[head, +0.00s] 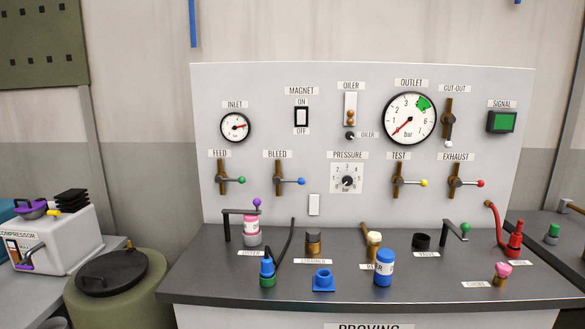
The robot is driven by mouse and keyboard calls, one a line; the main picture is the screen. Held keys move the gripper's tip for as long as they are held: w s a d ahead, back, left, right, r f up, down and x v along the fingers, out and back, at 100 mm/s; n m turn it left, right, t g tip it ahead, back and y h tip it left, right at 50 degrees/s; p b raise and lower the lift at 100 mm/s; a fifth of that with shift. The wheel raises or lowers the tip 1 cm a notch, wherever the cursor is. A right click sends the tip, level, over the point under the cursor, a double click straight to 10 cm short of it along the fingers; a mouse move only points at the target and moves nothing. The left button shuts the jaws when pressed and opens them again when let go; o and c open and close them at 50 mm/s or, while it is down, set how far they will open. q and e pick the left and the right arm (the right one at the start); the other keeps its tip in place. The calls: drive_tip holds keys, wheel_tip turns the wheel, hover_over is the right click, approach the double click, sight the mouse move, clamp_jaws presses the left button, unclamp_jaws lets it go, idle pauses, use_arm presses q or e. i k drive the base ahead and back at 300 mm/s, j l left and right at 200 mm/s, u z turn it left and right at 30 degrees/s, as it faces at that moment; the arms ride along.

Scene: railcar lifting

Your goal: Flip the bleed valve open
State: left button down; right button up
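The bleed valve (279,180) is on the upright grey panel under the label BLEED (277,154). It has a vertical brass-brown body and a short lever ending in a blue knob (302,181). The lever points to the right, roughly level, across the body. The feed, test and exhaust valves have similar levers, also pointing right. Neither of my grippers shows in the head view, and nothing touches the bleed valve.
The feed valve (222,180) with a green knob is left of it; the pressure dial (347,178) is to the right. Below, the dark bench top (425,290) carries a pink-and-white bottle (252,230), a blue can (384,267) and several fittings. Space before the valve is clear.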

sight(277, 180)
drive_tip(key=i+l+u, duration=0.35)
drive_tip(key=i+l, duration=0.8)
drive_tip(key=i, duration=0.1)
